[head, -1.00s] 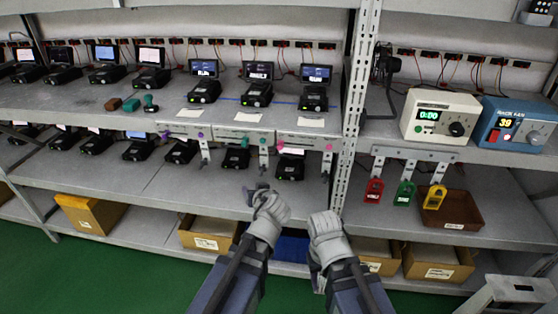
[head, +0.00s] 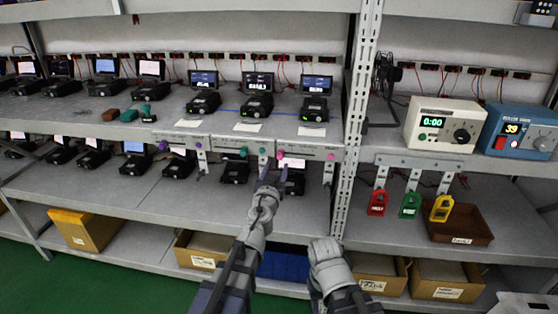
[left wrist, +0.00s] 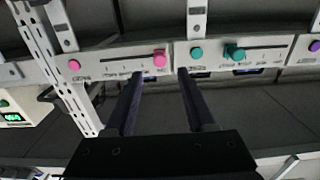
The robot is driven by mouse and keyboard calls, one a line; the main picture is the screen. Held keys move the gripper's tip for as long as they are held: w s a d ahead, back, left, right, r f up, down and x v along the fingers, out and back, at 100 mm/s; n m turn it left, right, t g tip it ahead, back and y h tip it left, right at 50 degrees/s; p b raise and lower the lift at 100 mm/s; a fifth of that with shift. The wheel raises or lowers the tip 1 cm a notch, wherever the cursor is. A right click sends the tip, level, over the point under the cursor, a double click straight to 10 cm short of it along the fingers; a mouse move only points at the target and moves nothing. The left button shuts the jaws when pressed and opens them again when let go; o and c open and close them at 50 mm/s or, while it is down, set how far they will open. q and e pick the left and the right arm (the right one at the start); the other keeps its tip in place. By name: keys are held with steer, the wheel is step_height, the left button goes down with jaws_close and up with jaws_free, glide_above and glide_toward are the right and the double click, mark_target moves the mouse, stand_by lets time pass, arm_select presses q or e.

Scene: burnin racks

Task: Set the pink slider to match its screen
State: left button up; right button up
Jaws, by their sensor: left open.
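The pink slider's handle (head: 280,154) is at the left end of its slot on the white plate (head: 305,149) under the middle shelf's front edge; a round pink knob (head: 330,156) is at the plate's right end. In the left wrist view the pink handle (left wrist: 159,57) lies just ahead of and between my open fingertips, with no clear contact. My left gripper (head: 270,172) is open and empty, just below and left of the handle. The small dark screen (head: 317,84) above shows text too small to read. My right gripper (head: 326,256) is low in front; its fingers are hidden.
A teal slider handle (head: 243,153) and teal knob (head: 262,151) are close on the left. A shelf upright (head: 357,120) stands to the right. Black devices sit on the shelf below, behind the plates. Coloured lockout tags (head: 410,205) hang farther right.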

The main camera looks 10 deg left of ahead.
mark_target(280, 157)
arm_select(q)
steer(key=w, duration=0.6)
steer(key=shift+d, duration=0.1)
steer(key=shift+s, duration=0.1)
jaws_close()
stand_by(1.1)
